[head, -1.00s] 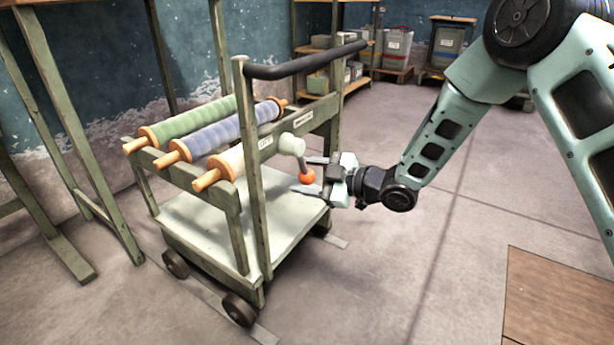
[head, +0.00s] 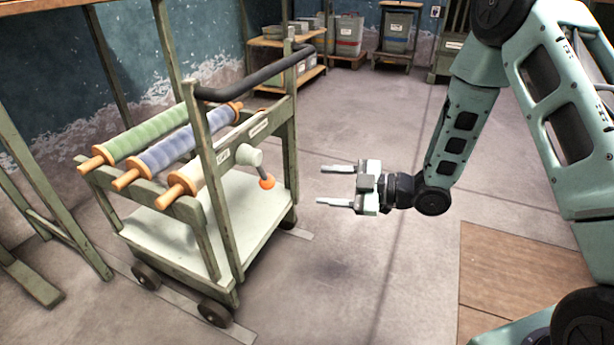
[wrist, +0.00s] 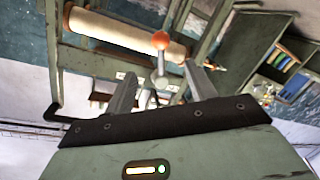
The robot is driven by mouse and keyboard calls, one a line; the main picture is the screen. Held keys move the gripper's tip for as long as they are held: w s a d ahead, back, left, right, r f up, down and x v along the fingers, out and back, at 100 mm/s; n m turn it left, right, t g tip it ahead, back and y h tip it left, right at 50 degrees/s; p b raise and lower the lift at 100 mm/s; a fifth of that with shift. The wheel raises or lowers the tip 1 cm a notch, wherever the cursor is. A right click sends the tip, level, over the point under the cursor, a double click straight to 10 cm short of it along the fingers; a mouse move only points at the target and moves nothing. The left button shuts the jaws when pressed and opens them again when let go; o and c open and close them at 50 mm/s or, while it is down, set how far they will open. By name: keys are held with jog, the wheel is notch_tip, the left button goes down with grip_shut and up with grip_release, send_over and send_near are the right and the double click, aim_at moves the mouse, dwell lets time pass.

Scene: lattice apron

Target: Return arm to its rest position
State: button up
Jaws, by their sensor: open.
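My gripper (head: 338,185) is open and empty in the head view, to the right of a green-grey wheeled cart and apart from it. Its two fingers point left toward the cart. In the wrist view my gripper (wrist: 155,85) shows its two fingers spread, with nothing between them. A lever with an orange knob (head: 267,183) hangs from a pale round hub (head: 248,155) on the cart's side. In the wrist view the orange knob (wrist: 160,40) shows beyond the fingertips, not held.
The cart (head: 262,215) carries a green roll (head: 150,132), a blue roll (head: 185,145) and a cream roll; the cream roll (wrist: 125,33) shows in the wrist view. Shelves with bins (head: 345,35) stand at the back. A wooden panel (head: 510,265) lies at right. Floor around my gripper is clear.

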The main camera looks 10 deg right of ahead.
jog(key=shift+v, duration=1)
jog(key=s+a+r+m+g+h+p, duration=0.1)
jog(key=s+a+r+m+h+p, duration=0.1)
jog(key=a+r+m+h, duration=0.5)
jog(key=s+r+m+g+h+p, duration=0.2)
jog(key=s+r+g+h, duration=0.15)
jog(key=s, duration=0.95)
jog(key=s+r+m+g+h+p, duration=0.2)
jog(key=s+r+g+h, duration=0.15)
jog(key=s, duration=0.95)
notch_tip(320, 180, up, 37)
jog(key=p, duration=3.6)
jog(key=shift+d, duration=0.4)
